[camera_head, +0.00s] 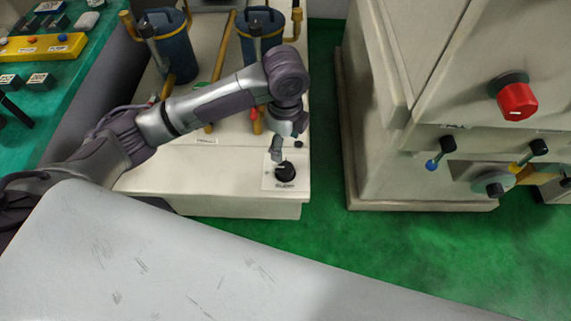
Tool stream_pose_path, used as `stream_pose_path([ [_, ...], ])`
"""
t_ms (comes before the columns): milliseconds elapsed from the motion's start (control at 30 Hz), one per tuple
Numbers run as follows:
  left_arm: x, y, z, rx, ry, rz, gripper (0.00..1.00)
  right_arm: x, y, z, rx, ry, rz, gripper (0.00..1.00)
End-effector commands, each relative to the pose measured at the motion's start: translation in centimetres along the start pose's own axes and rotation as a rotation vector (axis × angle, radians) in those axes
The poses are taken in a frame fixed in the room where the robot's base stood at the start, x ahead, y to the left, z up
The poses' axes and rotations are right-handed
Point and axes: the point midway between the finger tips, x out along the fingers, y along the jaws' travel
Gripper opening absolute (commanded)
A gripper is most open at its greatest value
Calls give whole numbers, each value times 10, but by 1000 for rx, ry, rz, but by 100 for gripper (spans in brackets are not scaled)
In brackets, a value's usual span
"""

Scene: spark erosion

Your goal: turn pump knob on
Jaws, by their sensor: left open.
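The black pump knob (285,172) sits on a white plate near the right front of a cream bench (200,198). A label is printed on the plate just below the knob. My left arm comes in from the left and reaches over the bench. My left gripper (277,152) points down just above and behind the knob, and its tip is very close to it. I cannot tell whether they touch. The gripper is open and holds nothing that I can see. My right gripper is not in view.
Two blue canisters (176,52) with pipes stand at the back of the bench. To the right, a cream cabinet carries a red knob (516,100) and levers with blue and yellow ends. Green floor (326,120) separates bench and cabinet. A grey surface (170,270) fills the foreground.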

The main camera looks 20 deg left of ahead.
Motion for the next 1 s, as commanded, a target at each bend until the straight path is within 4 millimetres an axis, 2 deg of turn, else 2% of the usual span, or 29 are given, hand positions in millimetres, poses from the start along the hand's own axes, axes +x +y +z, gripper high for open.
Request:
stream_pose_path([
  [100,28,1,0,-3,-1,4,70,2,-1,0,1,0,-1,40],
  [300,70,1,0,-3,1,3,70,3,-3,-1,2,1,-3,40],
  [500,97,0,0,-3,1,0,70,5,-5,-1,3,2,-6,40],
  [700,107,0,0,-2,0,-2,70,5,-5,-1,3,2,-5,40],
  [933,107,0,0,-2,1,-2,70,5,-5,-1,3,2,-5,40],
  [1000,107,0,0,-2,1,-2,60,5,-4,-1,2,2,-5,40],
])
